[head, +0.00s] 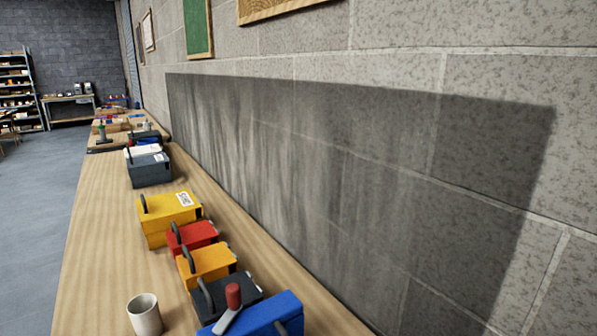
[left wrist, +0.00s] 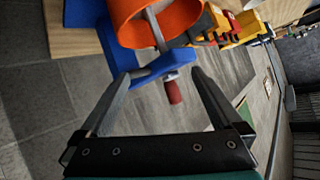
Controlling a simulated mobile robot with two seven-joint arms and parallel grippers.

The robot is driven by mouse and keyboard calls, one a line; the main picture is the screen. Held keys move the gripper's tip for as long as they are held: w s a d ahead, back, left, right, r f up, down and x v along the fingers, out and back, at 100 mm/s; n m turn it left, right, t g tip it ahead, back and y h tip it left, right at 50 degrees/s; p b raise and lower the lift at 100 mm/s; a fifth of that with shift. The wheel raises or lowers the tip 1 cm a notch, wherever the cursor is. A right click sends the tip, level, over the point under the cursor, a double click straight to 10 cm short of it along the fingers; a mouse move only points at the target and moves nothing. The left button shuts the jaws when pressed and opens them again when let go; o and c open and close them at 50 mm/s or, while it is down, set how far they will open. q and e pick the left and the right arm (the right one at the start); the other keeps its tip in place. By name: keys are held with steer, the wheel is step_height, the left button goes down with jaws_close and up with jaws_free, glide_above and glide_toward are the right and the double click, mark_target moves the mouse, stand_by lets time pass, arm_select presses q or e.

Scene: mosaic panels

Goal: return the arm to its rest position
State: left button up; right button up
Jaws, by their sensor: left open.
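My left gripper (left wrist: 160,74) shows in the left wrist view, its two fingers spread wide with nothing held between them. Beyond the fingers are a blue case (left wrist: 148,76) and a tool with a red grip (left wrist: 173,92) and grey shank. An orange round container (left wrist: 135,20) is at the top. In the head view the blue case (head: 262,316) is at the bottom edge, with the red-gripped tool (head: 233,296) at its left end. Neither gripper shows in the head view, and the right one shows nowhere.
A wooden bench (head: 95,235) runs along the block wall (head: 400,150). Red (head: 192,236), yellow (head: 170,215) and dark cases line it. A pale cup (head: 144,314) stands near its front. The floor (head: 40,185) at left is clear.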

arm_select(q)
steer(key=s+a+f+n+g, duration=0.1)
steer(key=s+f+g, duration=0.4)
steer(key=s, duration=0.4)
steer(key=s+a+f+n+g, duration=0.15)
steer(key=s+f+g, duration=0.25)
steer(key=s+f, duration=0.45)
step_height(320, 180, down, 26)
steer(key=s+b, duration=0.2)
steer(key=b, duration=0.4)
steer(key=s+a+f+g+b, duration=0.1)
steer(key=s+f+b, duration=0.1)
steer(key=s+f, duration=0.5)
steer(key=s+a+f+g+b, duration=0.1)
steer(key=s+a+f+b, duration=0.1)
steer(key=s+f, duration=0.6)
step_height(320, 180, down, 5)
steer(key=shift+s+f+m+y+b, duration=0.15)
steer(key=shift+m+y+b, duration=0.2)
steer(key=shift+b, duration=0.4)
